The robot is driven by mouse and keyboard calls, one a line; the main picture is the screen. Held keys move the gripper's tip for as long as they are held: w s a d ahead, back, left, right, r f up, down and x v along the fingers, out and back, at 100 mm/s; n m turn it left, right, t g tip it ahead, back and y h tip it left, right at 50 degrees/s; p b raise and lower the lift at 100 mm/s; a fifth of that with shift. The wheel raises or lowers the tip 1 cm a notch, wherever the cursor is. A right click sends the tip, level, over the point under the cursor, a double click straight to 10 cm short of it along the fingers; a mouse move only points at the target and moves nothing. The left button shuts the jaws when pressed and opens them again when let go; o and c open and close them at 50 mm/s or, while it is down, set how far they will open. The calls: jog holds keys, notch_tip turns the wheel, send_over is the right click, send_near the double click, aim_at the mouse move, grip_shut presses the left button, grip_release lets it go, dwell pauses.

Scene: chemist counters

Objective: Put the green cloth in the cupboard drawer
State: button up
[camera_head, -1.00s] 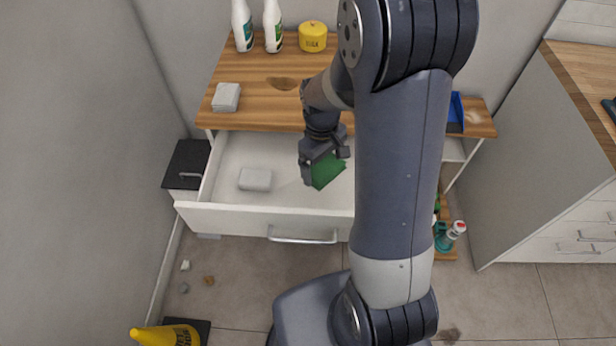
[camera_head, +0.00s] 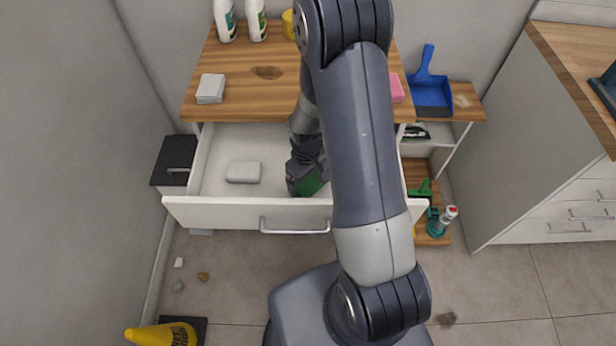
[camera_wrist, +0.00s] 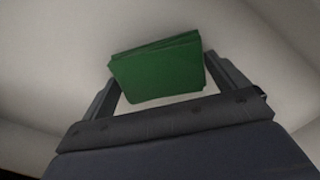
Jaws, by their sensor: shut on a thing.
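The green cloth (camera_head: 311,185) is between the fingers of my gripper (camera_head: 306,180), inside the open cupboard drawer (camera_head: 225,208). The wrist view shows the folded green cloth (camera_wrist: 160,68) squarely between both fingers of my gripper (camera_wrist: 160,85), with the pale drawer interior around it. My gripper is shut on the cloth. I cannot tell whether the cloth touches the drawer floor. My arm hides the right part of the drawer.
The wooden top (camera_head: 235,100) above holds bottles (camera_head: 225,20), a grey-white stack (camera_head: 210,88) and a pink item (camera_head: 396,88). A blue dustpan (camera_head: 430,92) is on the right shelf.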

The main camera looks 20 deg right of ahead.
aim_at(307, 180)
jog(key=o, duration=0.9)
notch_tip(307, 180, up, 12)
jog(key=shift+w+a+r, duration=0.1)
dwell(0.4)
